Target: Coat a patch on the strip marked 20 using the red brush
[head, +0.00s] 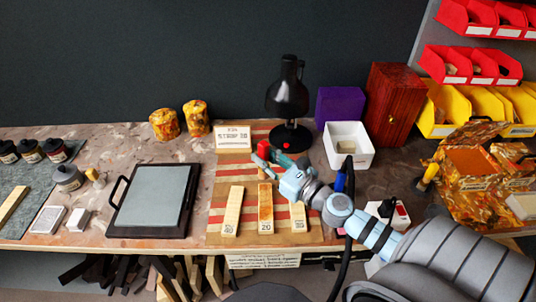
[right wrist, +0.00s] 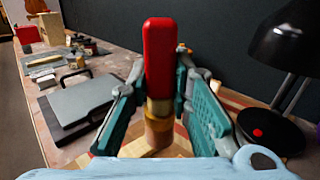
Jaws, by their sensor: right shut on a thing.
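The strip marked 20 (head: 265,212) is the middle one of three wooden strips on the striped board. Its face looks amber, darker than its neighbours. My right gripper (head: 268,158) is beyond the strips' far ends, shut on the red brush (head: 264,148). In the right wrist view the brush (right wrist: 158,58) stands roughly upright between the teal fingers, red handle up, with a brass-coloured band below. A brown round part (right wrist: 158,132) shows under the band; I cannot tell whether it is a pot or part of the brush. The bristles are not visible. My left gripper is not in view.
A printed card (head: 233,139) stands behind the strips. A black lamp (head: 288,100) and a white box (head: 348,158) are close behind my right gripper. A grey-topped black tray (head: 155,200) lies left of the board. Red and yellow bins (head: 470,68) stand at right.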

